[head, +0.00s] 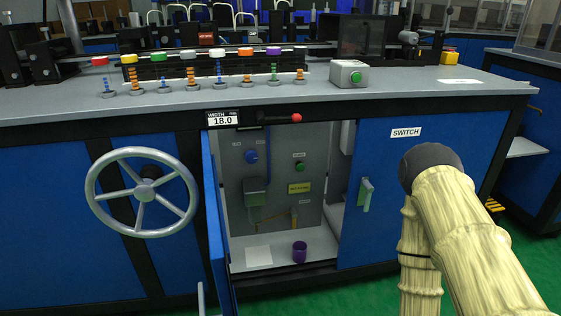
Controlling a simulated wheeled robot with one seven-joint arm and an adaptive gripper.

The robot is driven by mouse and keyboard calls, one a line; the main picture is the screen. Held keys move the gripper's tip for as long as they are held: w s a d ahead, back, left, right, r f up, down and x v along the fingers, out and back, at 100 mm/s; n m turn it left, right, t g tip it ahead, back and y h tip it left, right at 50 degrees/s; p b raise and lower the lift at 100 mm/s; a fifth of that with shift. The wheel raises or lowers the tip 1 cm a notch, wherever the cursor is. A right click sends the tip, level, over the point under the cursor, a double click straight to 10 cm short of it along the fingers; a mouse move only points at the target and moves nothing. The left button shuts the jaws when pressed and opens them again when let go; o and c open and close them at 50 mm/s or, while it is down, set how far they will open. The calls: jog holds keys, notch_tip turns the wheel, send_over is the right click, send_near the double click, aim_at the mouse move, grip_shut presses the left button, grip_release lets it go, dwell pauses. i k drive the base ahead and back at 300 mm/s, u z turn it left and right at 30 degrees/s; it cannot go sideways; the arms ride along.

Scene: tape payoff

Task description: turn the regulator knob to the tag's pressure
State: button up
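The cabinet under the bench stands open, and a grey panel (275,168) shows inside it. A small round blue knob (251,157) sits on the upper left of this panel; it looks like the regulator knob. A yellow tag (299,188) is fixed on the panel's right side, with text too small to read. No pressure reading can be made out. My arm's pale links show at the right, in front of the cabinet's right-hand door. My gripper is out of view.
The blue cabinet door (214,230) is swung open at the opening's left. A handwheel (142,192) stands left of it. A purple cup (299,252) and a white sheet (258,256) are on the cabinet floor. A red-tipped lever (296,118) juts out above the opening.

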aim_at(251, 156)
jog(key=z, duration=2.3)
jog(key=k, duration=0.6)
jog(key=u, duration=2.3)
